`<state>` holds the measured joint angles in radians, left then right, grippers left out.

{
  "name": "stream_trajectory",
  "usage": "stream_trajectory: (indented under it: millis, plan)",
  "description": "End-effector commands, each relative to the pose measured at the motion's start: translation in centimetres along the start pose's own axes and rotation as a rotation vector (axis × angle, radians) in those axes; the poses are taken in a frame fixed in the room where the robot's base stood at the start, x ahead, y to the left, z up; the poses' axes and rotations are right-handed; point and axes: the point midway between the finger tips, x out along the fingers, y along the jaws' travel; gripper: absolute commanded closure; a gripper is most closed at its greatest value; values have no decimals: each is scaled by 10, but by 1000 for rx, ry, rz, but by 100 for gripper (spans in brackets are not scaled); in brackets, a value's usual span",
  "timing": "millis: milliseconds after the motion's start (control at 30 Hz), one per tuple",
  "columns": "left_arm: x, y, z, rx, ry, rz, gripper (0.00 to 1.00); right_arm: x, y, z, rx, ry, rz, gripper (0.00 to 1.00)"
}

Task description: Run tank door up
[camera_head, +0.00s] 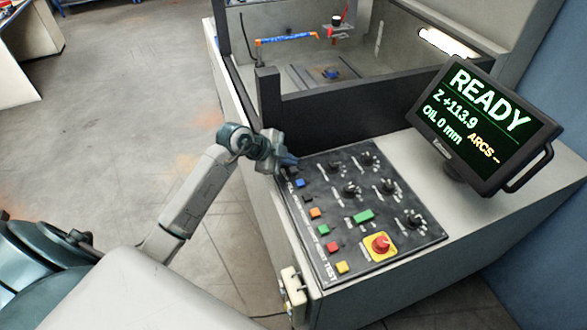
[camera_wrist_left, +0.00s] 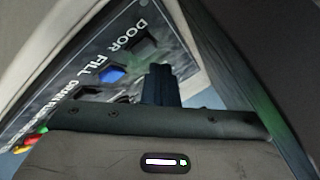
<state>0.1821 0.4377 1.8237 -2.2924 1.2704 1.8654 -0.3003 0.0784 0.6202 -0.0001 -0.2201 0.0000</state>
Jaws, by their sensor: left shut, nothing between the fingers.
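The control panel (camera_head: 365,235) lies on the machine's front ledge with a column of small push buttons on its left side. In the left wrist view, a dark button (camera_wrist_left: 145,46) sits beside the label DOOR, and a blue button (camera_wrist_left: 112,75) beside FILL. The blue button also shows in the head view (camera_head: 300,183). My left gripper (camera_head: 289,162) is shut and empty at the panel's upper left corner, close to the DOOR button. Its fingers (camera_wrist_left: 158,85) look near that button; contact cannot be told. The tank's dark front wall (camera_head: 345,110) stands low, and the interior is visible over it.
A monitor (camera_head: 485,125) reading READY, Z +113.9, OIL 0 mm stands right of the panel. A red and yellow emergency stop (camera_head: 380,245) and several knobs sit on the panel. A blue and orange pipe (camera_head: 287,39) is in the tank.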

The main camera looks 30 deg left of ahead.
Motion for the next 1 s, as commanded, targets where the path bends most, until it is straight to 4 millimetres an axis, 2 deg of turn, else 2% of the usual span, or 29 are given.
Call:
stream_trajectory:
  millis: [1000]
  plan:
    - [7,6,5,0,0,0,100,-1,3,0,-1,0,3,64]
